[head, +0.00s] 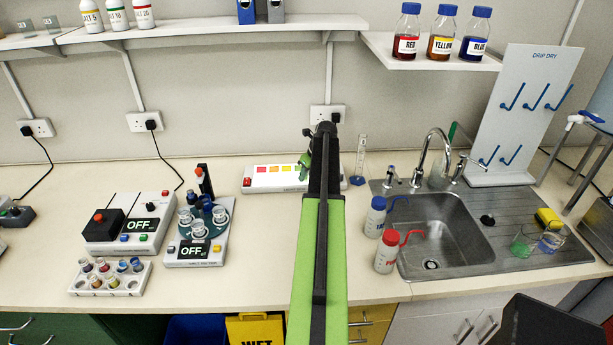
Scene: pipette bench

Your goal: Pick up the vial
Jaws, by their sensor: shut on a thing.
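Several small vials with coloured caps stand in a white rack (76,288) at the lower left of the head view. One of them is a vial (136,264) at the rack's right end. My arm reaches away from me up the middle of the view. My gripper (326,130) is at its far end, above the back of the bench and well to the right of the rack. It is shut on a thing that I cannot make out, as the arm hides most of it.
An instrument reading OFF (138,224) and another with round holders (195,250) stand near the rack. A white strip with coloured keys (262,185) lies behind my arm. Red-capped and blue-capped wash bottles (386,255) stand beside the sink (440,235). Bare bench (260,270) lies left of my arm.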

